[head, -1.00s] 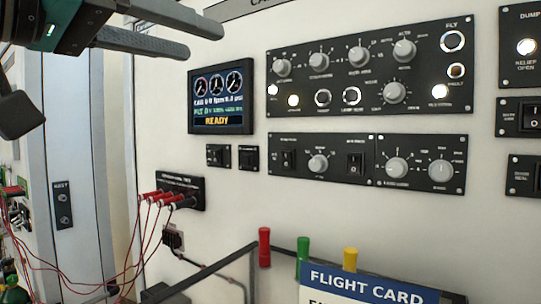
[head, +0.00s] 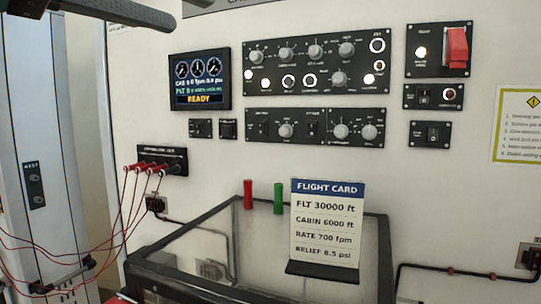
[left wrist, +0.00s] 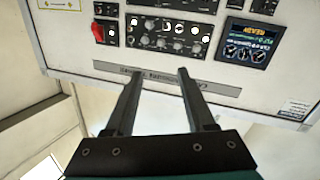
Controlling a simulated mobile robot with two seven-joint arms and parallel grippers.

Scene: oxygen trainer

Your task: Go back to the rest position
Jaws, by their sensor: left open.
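My left gripper (left wrist: 156,103) shows in the left wrist view with its two dark fingers apart and nothing between them. In that view the panel wall appears upside down beyond the fingertips. In the head view only part of my left gripper (head: 120,10) shows, at the top left edge, high and in front of the wall. My right gripper is in neither view.
A control panel (head: 315,65), a READY display (head: 200,80) and a red switch cover (head: 457,48) are on the wall. Red-plugged cables (head: 150,168) hang at left. Below is a dark-framed clear box (head: 215,240) with a flight card (head: 327,225).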

